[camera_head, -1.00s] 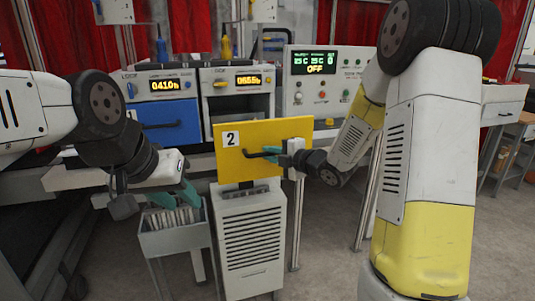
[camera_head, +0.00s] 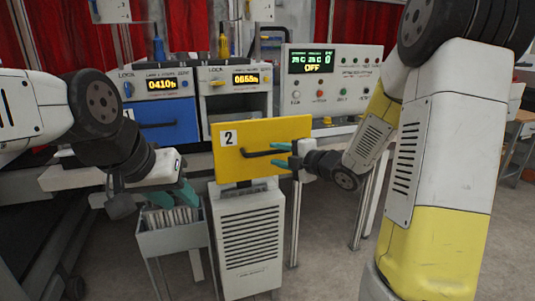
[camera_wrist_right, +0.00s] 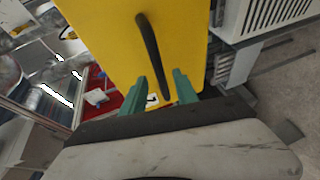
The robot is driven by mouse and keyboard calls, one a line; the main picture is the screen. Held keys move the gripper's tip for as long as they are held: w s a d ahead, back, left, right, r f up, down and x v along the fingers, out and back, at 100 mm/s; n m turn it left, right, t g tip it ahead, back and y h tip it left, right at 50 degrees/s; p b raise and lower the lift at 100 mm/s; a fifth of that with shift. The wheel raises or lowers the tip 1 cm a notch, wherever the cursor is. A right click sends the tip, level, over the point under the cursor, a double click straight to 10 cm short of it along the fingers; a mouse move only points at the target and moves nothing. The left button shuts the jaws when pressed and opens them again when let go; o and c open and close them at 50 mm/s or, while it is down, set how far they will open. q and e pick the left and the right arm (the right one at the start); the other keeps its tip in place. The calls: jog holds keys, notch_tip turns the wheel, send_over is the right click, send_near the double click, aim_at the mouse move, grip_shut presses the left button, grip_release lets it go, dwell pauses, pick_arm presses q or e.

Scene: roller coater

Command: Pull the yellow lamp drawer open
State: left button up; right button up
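The yellow lamp drawer (camera_head: 232,165) has a flat yellow front with a "2" label and a dark bar handle (camera_head: 258,152). Its front stands well forward of the blue drawer front, above a grey vented cabinet. My right gripper (camera_head: 277,155) is open at the handle's right end. In the right wrist view, the handle (camera_wrist_right: 148,45) runs down the yellow front (camera_wrist_right: 105,45), its lower end appearing between the spread teal fingers (camera_wrist_right: 159,80); contact is unclear. My left gripper (camera_head: 176,195) is open and empty over a grey bin.
The blue drawer (camera_head: 172,132) is at the left, behind the yellow one. The grey bin (camera_head: 172,240) holds upright sheets. The vented cabinet (camera_head: 250,240) stands below the yellow drawer. A control panel (camera_head: 322,85) is behind. Open floor lies at the lower right.

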jog(key=shift+v, duration=1.6)
jog(key=s+d+r+m+h, duration=0.5)
jog(key=d+m+h, duration=0.35)
jog(key=m, duration=0.45)
jog(key=s+a+m+g, duration=0.1)
jog(key=s+m+g, duration=0.2)
jog(key=s, duration=0.7)
jog(key=s+a+f+m+g, duration=0.1)
jog(key=s+a+m+g, duration=0.1)
jog(key=s+m, duration=0.6)
jog(key=shift+s+a+g+y, duration=0.25)
jog(key=shift+s+g+y, duration=0.3)
jog(key=shift+s, duration=0.45)
jog(key=shift+d, duration=0.1)
